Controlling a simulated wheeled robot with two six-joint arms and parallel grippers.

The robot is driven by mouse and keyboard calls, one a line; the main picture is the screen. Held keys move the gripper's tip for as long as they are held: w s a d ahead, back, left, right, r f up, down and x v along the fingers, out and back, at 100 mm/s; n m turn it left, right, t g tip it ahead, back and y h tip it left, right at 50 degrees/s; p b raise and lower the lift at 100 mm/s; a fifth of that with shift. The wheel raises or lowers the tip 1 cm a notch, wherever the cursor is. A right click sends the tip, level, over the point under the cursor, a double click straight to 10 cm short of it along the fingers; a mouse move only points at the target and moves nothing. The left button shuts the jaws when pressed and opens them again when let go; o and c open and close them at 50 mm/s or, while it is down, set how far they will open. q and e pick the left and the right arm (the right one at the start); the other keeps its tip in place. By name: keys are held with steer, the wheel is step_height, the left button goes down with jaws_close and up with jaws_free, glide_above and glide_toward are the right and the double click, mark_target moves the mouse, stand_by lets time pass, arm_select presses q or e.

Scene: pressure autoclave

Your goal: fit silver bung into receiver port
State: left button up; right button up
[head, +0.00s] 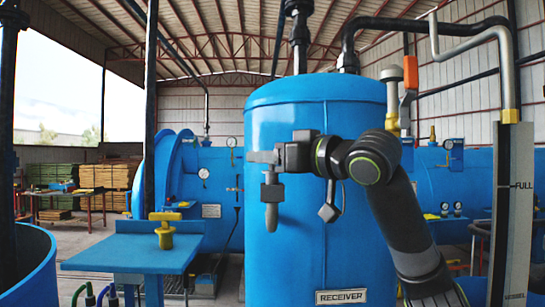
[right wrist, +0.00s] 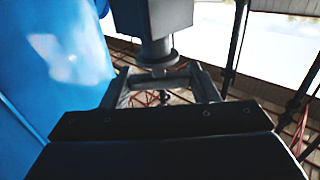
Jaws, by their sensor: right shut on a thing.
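My right gripper (head: 262,158) is in front of the upper part of the blue receiver tank (head: 310,245), its arm coming in from the lower right. It is shut on the silver bung (head: 272,193), which hangs below the fingers, upright with its rounded end down. In the right wrist view the bung (right wrist: 165,25) shows as a grey block between the fingertips (right wrist: 160,80). A second grey fitting (head: 330,212) hangs tilted beside the arm against the tank. I cannot make out the receiver port for certain; the arm covers part of the tank front. My left gripper is out of view.
A small blue table (head: 130,255) at the lower left bears a yellow fitting (head: 165,235). A gauge column marked FULL (head: 512,210) and pipes stand at the right. A blue open vessel (head: 30,265) is at the left edge. A dark vertical post (head: 151,100) rises behind the table.

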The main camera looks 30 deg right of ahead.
steer(key=shift+f+b, duration=0.65)
steer(key=shift+f, duration=0.25)
steer(key=o, duration=1.1)
steer(key=shift+r, duration=0.1)
steer(key=shift+s, duration=0.25)
steer(key=shift+s+d+b, duration=0.15)
steer(key=shift+s+b, duration=0.2)
steer(key=shift+b, duration=0.1)
steer(key=b+v, duration=0.7)
steer(key=v, duration=0.9)
steer(key=shift+d, duration=0.1)
